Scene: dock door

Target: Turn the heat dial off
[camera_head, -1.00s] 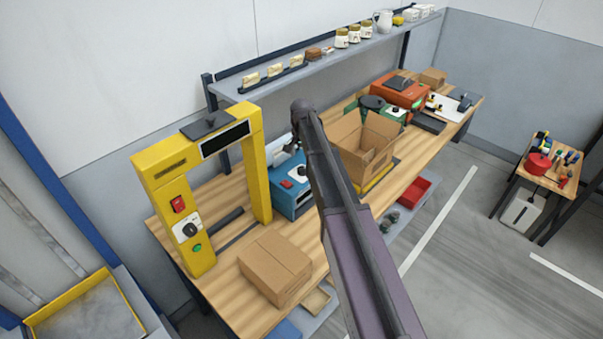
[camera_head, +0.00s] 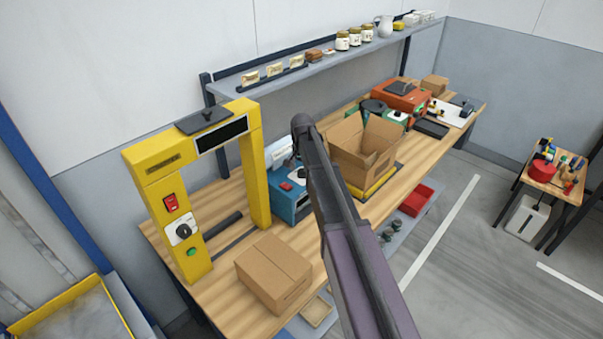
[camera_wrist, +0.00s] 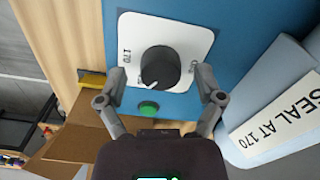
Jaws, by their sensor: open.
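The heat dial (camera_wrist: 156,66) is a round black knob on a white plate (camera_wrist: 190,30) on the blue sealer (camera_wrist: 230,40). Its white pointer mark faces the lower left in the wrist view. "170" is printed at the plate's left; the small mark at the right is too small to read. My gripper (camera_wrist: 162,78) is open, with one finger on each side of the dial; I cannot tell whether they touch it. In the head view the blue sealer (camera_head: 285,205) is partly hidden behind my arm.
A green button (camera_wrist: 148,109) is just below the dial. A roll with a label reading "SEAL AT 170" (camera_wrist: 275,125) is at the right. The yellow frame (camera_head: 150,190) with another dial (camera_head: 183,231), a closed carton (camera_head: 273,272) and an open carton (camera_head: 350,150) stand on the bench.

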